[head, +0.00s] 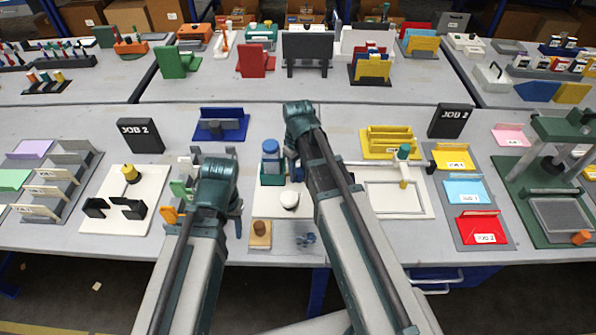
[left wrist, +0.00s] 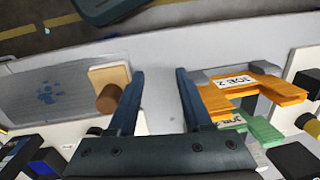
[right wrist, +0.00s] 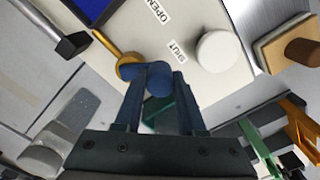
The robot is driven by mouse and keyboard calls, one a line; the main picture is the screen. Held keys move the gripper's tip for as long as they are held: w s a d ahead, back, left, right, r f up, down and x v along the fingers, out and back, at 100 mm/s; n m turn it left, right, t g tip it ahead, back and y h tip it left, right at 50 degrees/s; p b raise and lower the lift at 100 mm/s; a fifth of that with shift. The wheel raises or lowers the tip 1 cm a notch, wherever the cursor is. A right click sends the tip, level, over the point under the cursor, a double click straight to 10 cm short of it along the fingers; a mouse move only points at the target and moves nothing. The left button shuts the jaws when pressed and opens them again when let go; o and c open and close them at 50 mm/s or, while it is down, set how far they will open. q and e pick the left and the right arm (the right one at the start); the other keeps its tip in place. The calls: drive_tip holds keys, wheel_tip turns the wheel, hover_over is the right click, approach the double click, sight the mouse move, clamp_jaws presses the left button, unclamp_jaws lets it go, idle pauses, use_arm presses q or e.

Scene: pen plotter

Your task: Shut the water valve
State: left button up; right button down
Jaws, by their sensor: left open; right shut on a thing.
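My right gripper (right wrist: 157,72) is shut on the blue part, on the SHUT label's side. In the head view my right arm hides the valve. My left gripper (left wrist: 158,85) is open and empty, between a brown knob (left wrist: 110,98) on a wooden block and an orange piece (left wrist: 250,90).
A blue bottle (head: 270,150) stands in a green holder left of my right gripper. A white round knob (head: 289,200) is in front of it. A white frame (head: 410,212) and yellow rack (head: 390,141) stand to the right.

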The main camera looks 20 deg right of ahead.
drive_tip(key=shift+w+a+m, duration=0.15)
drive_tip(key=shift+w+m, duration=0.05)
drive_tip(key=shift+m, duration=0.45)
drive_tip(key=shift+w+a+m, duration=0.1)
drive_tip(key=shift+w+m, duration=0.1)
drive_tip(key=shift+m, duration=0.45)
drive_tip(key=c, duration=0.5)
unclamp_jaws()
drive_tip(key=shift+r, duration=0.1)
use_arm(q)
wheel_tip(320, 180, up, 14)
drive_tip(key=p, duration=1.3)
drive_tip(key=shift+p, duration=0.4)
use_arm(e)
wheel_tip(320, 180, up, 14)
drive_tip(key=shift+f, duration=0.2)
use_arm(q)
drive_tip(key=shift+f, duration=0.15)
drive_tip(key=shift+f, duration=0.15)
use_arm(e)
drive_tip(key=s+a+h, duration=0.1)
drive_tip(key=s+a, duration=0.9)
drive_tip(key=s, duration=0.5)
drive_tip(key=shift+s, duration=0.15)
